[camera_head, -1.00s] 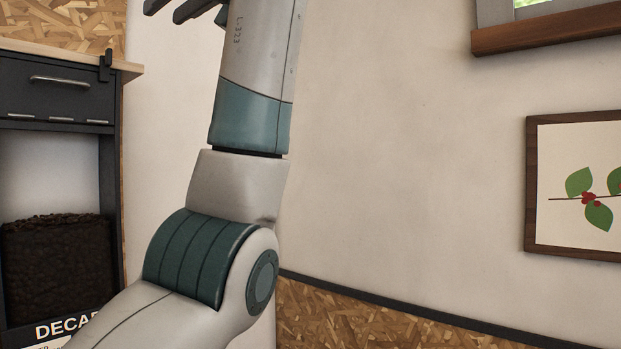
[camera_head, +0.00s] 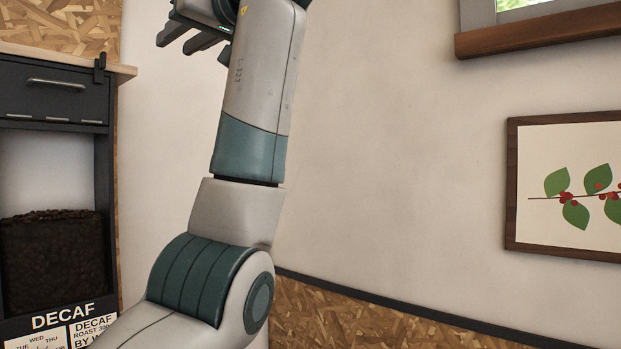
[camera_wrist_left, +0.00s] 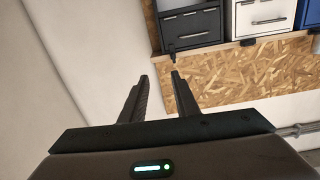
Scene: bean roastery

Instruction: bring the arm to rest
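My left arm rises from the lower left of the head view, bent at the elbow with the forearm pointing up. My left gripper (camera_head: 180,42) is at the top, with its dark fingers pointing left and a gap between them. In the left wrist view the two fingers of the left gripper (camera_wrist_left: 161,78) stand apart with nothing between them. My right gripper is in neither view.
A dark dispenser (camera_head: 52,90) of beans labelled DECAF stands at the left. A framed plant picture (camera_head: 511,185) and a window sill (camera_head: 540,30) are on the right wall. The wrist view shows drawers (camera_wrist_left: 190,27) above a chipboard panel (camera_wrist_left: 240,72).

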